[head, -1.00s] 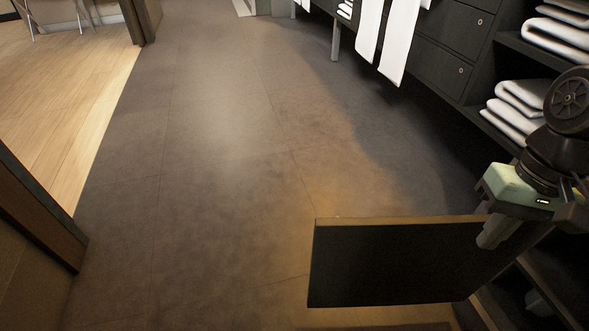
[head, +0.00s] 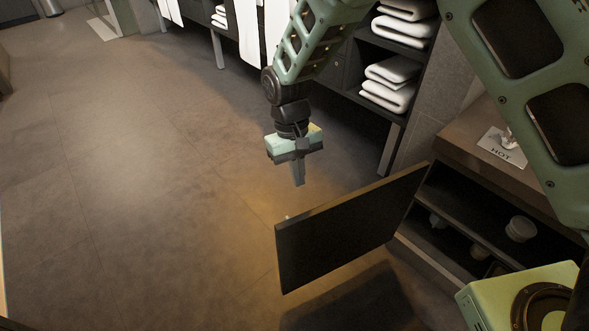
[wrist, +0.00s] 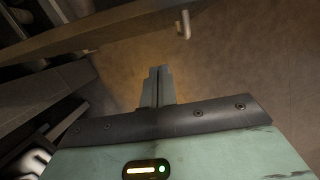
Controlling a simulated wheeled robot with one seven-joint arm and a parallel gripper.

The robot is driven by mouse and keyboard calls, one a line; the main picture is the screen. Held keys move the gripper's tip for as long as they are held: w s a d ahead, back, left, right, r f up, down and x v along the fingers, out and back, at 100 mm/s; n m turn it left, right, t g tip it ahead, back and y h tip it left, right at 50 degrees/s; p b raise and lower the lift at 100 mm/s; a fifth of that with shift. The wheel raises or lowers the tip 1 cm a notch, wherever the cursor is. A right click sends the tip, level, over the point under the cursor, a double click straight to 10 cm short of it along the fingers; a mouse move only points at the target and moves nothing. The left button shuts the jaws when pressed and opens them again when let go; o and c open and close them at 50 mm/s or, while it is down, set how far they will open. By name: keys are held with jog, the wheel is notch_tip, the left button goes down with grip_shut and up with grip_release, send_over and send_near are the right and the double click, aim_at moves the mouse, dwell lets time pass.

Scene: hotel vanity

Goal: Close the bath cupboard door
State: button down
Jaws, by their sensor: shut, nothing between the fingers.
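The bath cupboard door (head: 345,232) is a dark panel standing wide open, jutting left from the cupboard (head: 447,251) in the head view. A small pale handle (head: 287,216) shows just past the top edge near its free end, on the far face. The handle (wrist: 184,25) also shows at the top of the wrist view, beside the door's edge (wrist: 95,28). My gripper (head: 299,184) is shut and empty. It points down beyond the door, on the handle's side, seemingly apart from it. The far face is mostly hidden.
Inside the cupboard are small pale cups (head: 520,229). The counter (head: 470,143) above carries a card marked HOT (head: 503,150). Beyond stands a shelf unit with folded towels (head: 392,82). The floor (head: 150,200) to the left is clear.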

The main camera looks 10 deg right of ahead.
jog(key=s+d+f+b, duration=0.2)
jog(key=s+f+b, duration=0.1)
jog(key=s+f, duration=0.2)
dwell(0.6)
